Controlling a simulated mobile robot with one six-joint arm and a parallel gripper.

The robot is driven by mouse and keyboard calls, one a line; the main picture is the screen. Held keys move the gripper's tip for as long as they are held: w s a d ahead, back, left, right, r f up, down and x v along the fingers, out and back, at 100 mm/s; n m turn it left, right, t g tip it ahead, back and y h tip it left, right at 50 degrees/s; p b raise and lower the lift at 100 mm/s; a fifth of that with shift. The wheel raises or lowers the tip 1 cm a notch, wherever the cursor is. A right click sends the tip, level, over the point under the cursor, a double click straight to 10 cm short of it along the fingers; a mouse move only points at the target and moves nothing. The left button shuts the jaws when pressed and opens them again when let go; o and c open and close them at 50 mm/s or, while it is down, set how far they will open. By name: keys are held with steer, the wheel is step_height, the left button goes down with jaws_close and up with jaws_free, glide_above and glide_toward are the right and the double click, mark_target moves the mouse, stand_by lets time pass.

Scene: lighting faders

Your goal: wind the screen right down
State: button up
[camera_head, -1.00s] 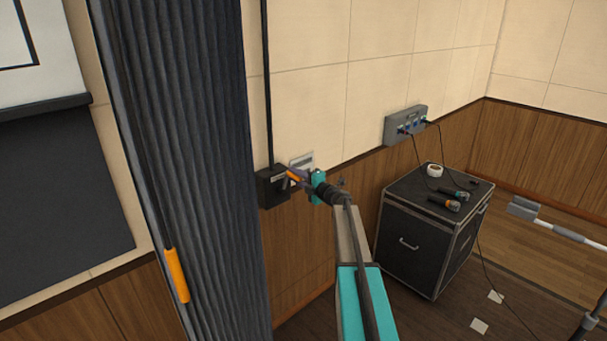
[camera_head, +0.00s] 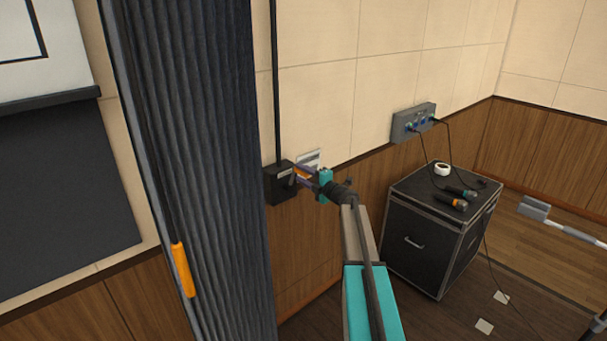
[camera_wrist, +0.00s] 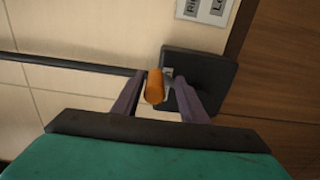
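The white projection screen (camera_head: 45,60) hangs at the far left, its dark bottom bar (camera_head: 50,105) above a dark wall panel. The black winder box (camera_head: 280,186) is on the wall beside the curtain, under a long dark vertical rod. In the wrist view the box (camera_wrist: 215,75) carries a small grey crank arm with an orange handle (camera_wrist: 154,88). My gripper (camera_head: 302,174) is at the box. In the wrist view its two purple fingers (camera_wrist: 160,92) stand apart on either side of the orange handle, with a visible gap on the right.
A dark pleated curtain (camera_head: 195,150) hangs left of the box, with an orange-gripped rod (camera_head: 183,270) along its edge. A labelled plate (camera_head: 309,160) is close behind my gripper. A grey socket box (camera_head: 413,122) and a black case (camera_head: 425,240) with microphones stand right.

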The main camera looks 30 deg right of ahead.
steer(key=b+v, duration=0.3)
steer(key=v, duration=1)
steer(key=shift+d+r, duration=0.25)
steer(key=shift+r, duration=0.15)
steer(key=shift+s, duration=0.15)
